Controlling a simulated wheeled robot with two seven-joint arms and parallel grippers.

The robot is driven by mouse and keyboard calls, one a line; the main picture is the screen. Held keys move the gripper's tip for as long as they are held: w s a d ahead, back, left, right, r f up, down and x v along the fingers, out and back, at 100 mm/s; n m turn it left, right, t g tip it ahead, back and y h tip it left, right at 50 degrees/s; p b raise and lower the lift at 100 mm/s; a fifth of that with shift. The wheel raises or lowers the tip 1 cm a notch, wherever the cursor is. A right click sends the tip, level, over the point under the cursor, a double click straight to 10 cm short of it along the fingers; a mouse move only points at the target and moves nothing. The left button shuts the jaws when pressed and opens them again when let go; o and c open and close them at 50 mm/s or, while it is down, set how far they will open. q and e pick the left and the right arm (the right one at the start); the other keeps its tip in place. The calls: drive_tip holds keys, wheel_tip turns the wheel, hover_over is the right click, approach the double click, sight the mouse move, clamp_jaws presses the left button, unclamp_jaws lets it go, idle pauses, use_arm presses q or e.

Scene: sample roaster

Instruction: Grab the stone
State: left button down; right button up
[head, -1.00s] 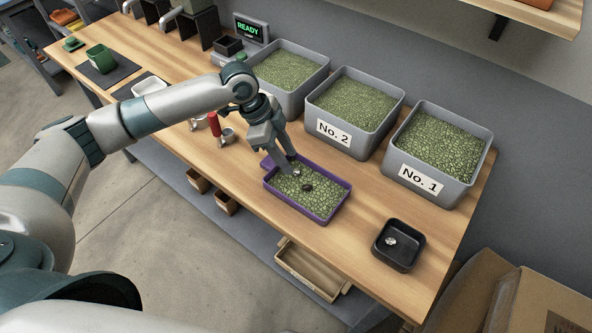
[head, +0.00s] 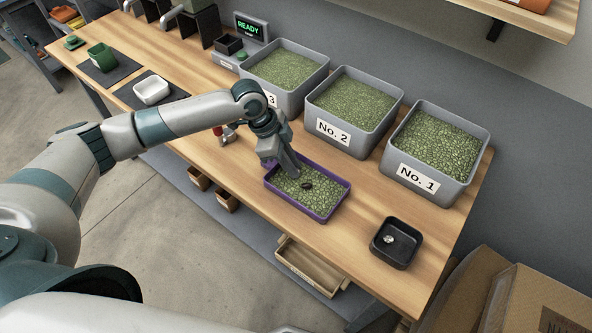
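A purple tray (head: 326,216) of green beans stands on the wooden bench. A dark object (head: 307,186) lies on the beans near the tray's middle. My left gripper (head: 292,174) points down into the tray's upper left part, with its fingertips at the beans just left of the dark object. A small light stone that showed by the fingertips earlier is not clearly visible now; the gripper covers that spot. I cannot tell whether the fingers are open or shut. A small light piece (head: 389,239) lies in the black dish (head: 408,262) at the right. My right gripper is out of view.
Grey bins No. 1 (head: 417,177), No. 2 (head: 334,133) and a third (head: 283,98) of green beans stand behind the tray. A white dish (head: 151,90) and a green cup (head: 100,57) stand at the left. The bench between tray and black dish is clear.

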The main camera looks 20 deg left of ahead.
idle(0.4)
use_arm(q)
drive_tip(key=shift+r+b, duration=0.45)
drive_tip(key=shift+r, duration=0.35)
wheel_tip(320, 180, up, 2)
drive_tip(key=shift+d+r+b, duration=0.1)
drive_tip(key=shift+r+b, duration=0.15)
drive_tip(key=shift+b, duration=0.35)
drive_tip(key=s+d+r+b, duration=0.2)
drive_tip(key=d+r, duration=0.5)
drive_tip(key=d, duration=0.4)
drive_tip(key=shift+s+d+b, duration=0.15)
drive_tip(key=shift+b, duration=0.35)
